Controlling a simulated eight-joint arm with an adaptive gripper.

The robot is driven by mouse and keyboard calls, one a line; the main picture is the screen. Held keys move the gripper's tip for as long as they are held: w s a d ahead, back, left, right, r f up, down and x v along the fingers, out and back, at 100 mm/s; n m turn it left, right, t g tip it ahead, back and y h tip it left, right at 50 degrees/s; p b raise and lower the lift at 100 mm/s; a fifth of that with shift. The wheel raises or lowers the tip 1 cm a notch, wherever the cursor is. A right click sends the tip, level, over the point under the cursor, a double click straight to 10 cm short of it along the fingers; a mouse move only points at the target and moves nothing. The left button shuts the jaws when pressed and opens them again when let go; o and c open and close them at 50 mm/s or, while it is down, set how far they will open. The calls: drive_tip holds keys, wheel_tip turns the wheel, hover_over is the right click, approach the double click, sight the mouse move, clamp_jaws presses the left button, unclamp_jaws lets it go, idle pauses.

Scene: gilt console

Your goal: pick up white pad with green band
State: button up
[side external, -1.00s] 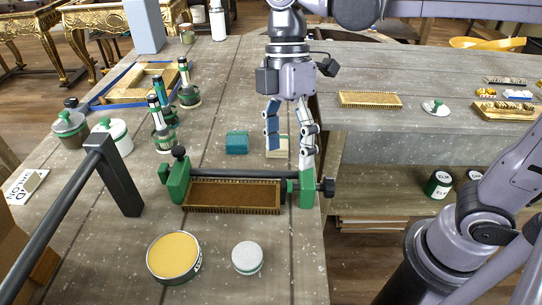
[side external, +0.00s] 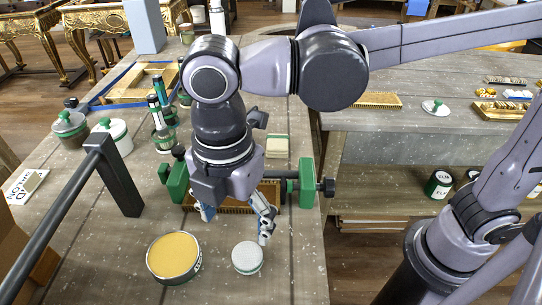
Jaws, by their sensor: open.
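The round white pad with a green band (side external: 246,256) lies flat on the grey table near the front, with its dimpled white top facing up. My gripper (side external: 236,224) is open and empty, pointing down just behind the pad in the picture. Its right finger overlaps the pad's back right edge in the view. I cannot tell how high the fingertips are above the pad, or whether they touch it.
A round tin with a yellow top (side external: 173,256) stands left of the pad. Behind my gripper is a clamp frame with green ends (side external: 307,183) and a brown bristled board (side external: 270,194), partly hidden. A cream block (side external: 277,147) lies farther back. A black rail (side external: 117,175) stands left.

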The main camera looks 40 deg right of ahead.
hover_over(247, 253)
drive_tip(key=f, duration=0.5)
drive_tip(key=shift+w+a+f, duration=0.2)
drive_tip(key=shift+w+a, duration=0.05)
drive_tip(key=shift+a, duration=0.15)
drive_tip(key=shift+s+d+f, duration=0.15)
drive_tip(key=shift+d+f, duration=0.05)
drive_tip(key=shift+f, duration=1.15)
drive_tip(key=shift+s+d+f, duration=0.1)
drive_tip(key=shift+d+f, duration=0.1)
drive_tip(key=shift+f, duration=1.1)
drive_tip(key=c, duration=1)
